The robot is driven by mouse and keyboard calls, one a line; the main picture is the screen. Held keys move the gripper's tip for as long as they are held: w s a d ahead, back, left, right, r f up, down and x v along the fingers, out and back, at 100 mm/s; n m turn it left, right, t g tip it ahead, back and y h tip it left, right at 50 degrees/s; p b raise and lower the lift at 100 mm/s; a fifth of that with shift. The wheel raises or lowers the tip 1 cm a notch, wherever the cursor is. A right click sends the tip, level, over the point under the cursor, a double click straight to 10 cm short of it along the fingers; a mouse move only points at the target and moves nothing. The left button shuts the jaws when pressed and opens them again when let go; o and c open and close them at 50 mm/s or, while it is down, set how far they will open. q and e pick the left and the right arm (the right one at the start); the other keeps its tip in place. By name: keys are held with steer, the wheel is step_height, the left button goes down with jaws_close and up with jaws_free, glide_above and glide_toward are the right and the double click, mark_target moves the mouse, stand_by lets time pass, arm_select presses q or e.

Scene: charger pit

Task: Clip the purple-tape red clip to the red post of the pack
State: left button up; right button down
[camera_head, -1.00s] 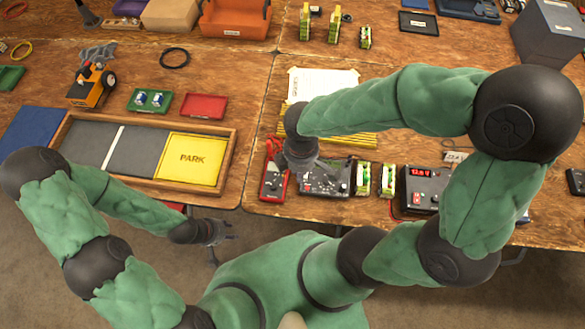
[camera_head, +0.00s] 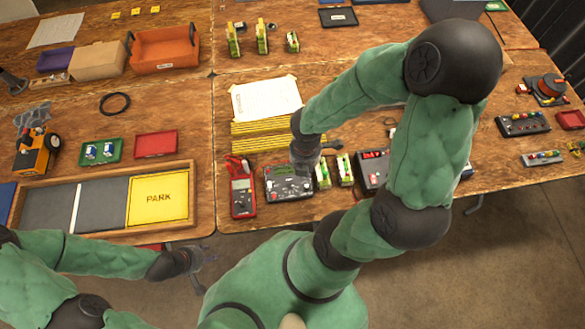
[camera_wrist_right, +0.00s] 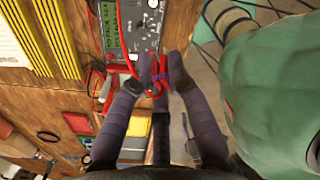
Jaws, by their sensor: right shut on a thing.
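My right gripper (camera_wrist_right: 158,75) is shut on the red clip (camera_wrist_right: 157,88), which carries a purple band, in the right wrist view. A red lead runs from the clip towards the dark charger box with a green screen (camera_wrist_right: 110,28). In the head view my right gripper (camera_head: 308,165) hangs over the right side of that charger box (camera_head: 285,186). Two green-and-yellow packs, one (camera_head: 323,175) beside the gripper and one (camera_head: 345,168) farther right, stand next to the charger. I cannot make out a red post. My left gripper (camera_head: 207,257) is open and empty, off the table's front edge.
A red meter (camera_head: 242,195) lies left of the charger. A dark box with a red display (camera_head: 372,170) stands right of the packs, partly hidden by my right arm. Yellow strips (camera_head: 262,134) and a paper sheet (camera_head: 266,97) lie behind. The wooden PARK tray (camera_head: 110,203) fills the left.

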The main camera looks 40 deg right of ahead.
steer(key=c, duration=2)
jaws_free()
steer(key=s+d+n+p, duration=0.1)
steer(key=d+n+p, duration=0.1)
steer(key=d+p, duration=0.2)
steer(key=s+d+n+p, duration=0.2)
steer(key=d+n+p, duration=0.1)
steer(key=d, duration=0.3)
steer(key=s+d+n+p, duration=0.1)
steer(key=d+n+p, duration=0.2)
steer(key=d+p, duration=0.1)
steer(key=shift+s+d+r+p, duration=0.2)
steer(key=shift+s+d+p, duration=0.1)
steer(key=shift+d, duration=0.1)
steer(key=n+b, duration=0.2)
steer(key=b, duration=0.2)
glide_above(348, 172)
step_height(348, 172, down, 7)
steer(key=shift+w+d, duration=0.1)
steer(key=shift+f, duration=0.15)
steer(key=shift+f+b, duration=2.8)
steer(key=shift+f, duration=0.6)
steer(key=shift+f, duration=0.15)
